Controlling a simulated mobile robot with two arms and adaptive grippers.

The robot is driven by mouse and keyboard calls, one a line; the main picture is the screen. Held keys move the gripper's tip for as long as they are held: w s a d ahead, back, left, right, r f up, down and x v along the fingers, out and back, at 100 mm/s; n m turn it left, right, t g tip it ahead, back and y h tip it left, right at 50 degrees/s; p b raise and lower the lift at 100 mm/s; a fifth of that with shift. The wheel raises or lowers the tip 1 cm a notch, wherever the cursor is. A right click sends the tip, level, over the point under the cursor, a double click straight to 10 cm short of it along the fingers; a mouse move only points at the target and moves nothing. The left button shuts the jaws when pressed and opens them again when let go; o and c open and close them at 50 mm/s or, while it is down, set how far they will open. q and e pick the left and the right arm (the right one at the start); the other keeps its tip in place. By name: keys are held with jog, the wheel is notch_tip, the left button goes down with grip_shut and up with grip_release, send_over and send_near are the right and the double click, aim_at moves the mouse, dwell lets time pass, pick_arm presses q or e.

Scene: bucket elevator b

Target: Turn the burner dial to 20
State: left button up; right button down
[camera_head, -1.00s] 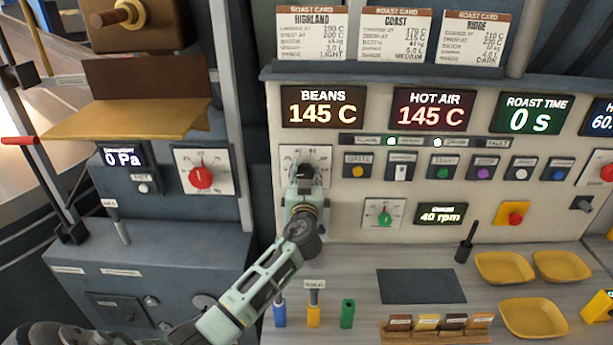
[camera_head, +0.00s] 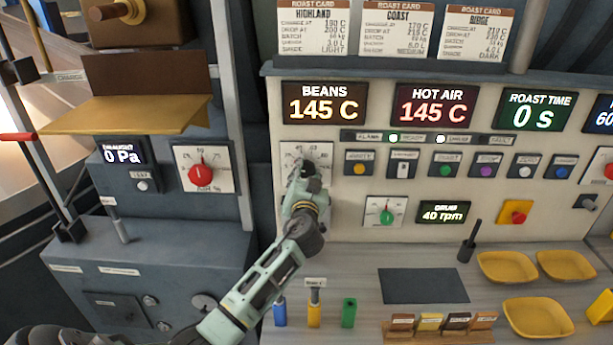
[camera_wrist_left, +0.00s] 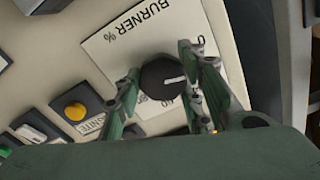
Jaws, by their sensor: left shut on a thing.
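The burner dial is a round black knob with a white pointer line, in the left wrist view (camera_wrist_left: 163,77). It sits on a white plate (camera_wrist_left: 115,50) lettered "BURNER %". In the left wrist view its pointer runs to the right, between the printed 0 and a partly covered number. My left gripper (camera_wrist_left: 160,75) has its fingers on both sides of the knob and is shut on it. In the head view the left gripper (camera_head: 302,172) covers the knob and part of the burner plate (camera_head: 320,152). My right gripper is not in view.
A row of buttons (camera_head: 358,163) lies right of the burner plate, with a green dial (camera_head: 386,212) below. A red dial (camera_head: 201,178) is on the left cabinet. Coloured holders (camera_head: 314,314), a dark mat (camera_head: 422,286) and yellow trays (camera_head: 505,267) are on the counter.

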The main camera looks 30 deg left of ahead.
pick_arm(q)
jog(key=shift+d+f+m, duration=0.1)
jog(key=shift+m, duration=0.75)
jog(key=shift+d+f+m, duration=0.1)
jog(key=shift+m, duration=0.75)
jog(key=shift+f, duration=0.1)
jog(key=o, duration=1.1)
jog(key=v, duration=1.2)
jog(key=shift+s, duration=0.1)
